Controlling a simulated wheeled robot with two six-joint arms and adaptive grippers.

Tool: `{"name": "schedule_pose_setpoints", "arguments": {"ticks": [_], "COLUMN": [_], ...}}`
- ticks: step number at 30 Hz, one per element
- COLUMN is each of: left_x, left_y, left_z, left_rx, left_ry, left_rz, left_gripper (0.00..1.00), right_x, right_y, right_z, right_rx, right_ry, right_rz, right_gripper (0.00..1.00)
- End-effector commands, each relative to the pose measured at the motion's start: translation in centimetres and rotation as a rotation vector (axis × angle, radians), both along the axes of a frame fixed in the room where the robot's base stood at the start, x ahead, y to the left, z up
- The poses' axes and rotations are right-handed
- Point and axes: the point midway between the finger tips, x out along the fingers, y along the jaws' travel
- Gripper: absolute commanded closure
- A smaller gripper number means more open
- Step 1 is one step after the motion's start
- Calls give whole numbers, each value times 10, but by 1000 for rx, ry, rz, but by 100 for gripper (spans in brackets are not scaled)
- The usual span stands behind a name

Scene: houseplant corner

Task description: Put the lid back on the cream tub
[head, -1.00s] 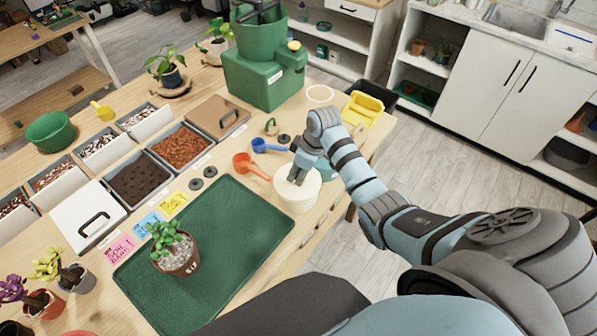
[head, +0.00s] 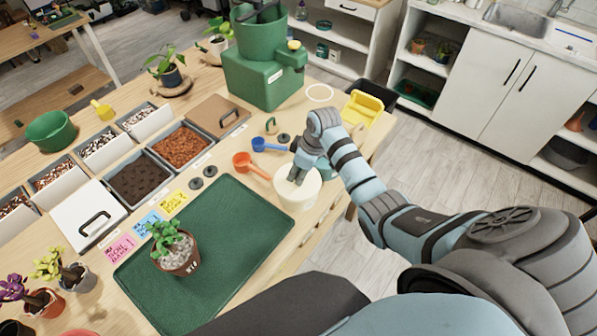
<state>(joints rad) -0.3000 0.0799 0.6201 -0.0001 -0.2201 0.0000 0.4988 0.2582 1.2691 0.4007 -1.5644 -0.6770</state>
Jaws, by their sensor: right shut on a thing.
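The cream tub (head: 296,199) stands on the wooden table, just right of the green mat. My right gripper (head: 296,179) points down at the top of the tub and is shut on the lid. The cream lid (head: 309,182) appears to lie over the tub's mouth, in line with it. The fingers cover part of the lid, and I cannot tell whether it is fully seated. My left gripper is out of view.
The green mat (head: 245,215) bears a potted succulent (head: 172,245). An orange scoop (head: 245,163) and a blue scoop (head: 265,145) lie close left of the tub. A green machine (head: 262,75) stands behind. The table's front edge is close to the tub.

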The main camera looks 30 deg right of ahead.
Motion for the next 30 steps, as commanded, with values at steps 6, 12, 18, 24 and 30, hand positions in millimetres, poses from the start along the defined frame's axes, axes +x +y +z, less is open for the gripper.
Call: {"name": "schedule_pose_setpoints", "arguments": {"ticks": [6,12,18,24,30], "left_x": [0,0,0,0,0], "left_y": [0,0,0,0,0], "left_z": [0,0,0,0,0], "left_rx": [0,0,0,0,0], "left_ry": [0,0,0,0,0], "left_rz": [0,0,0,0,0], "left_gripper": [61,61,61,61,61], "right_x": [0,0,0,0,0], "right_y": [0,0,0,0,0], "right_z": [0,0,0,0,0], "right_rx": [0,0,0,0,0], "right_ry": [0,0,0,0,0], "right_rz": [0,0,0,0,0], "right_gripper": [100,75,58,46,38]}}
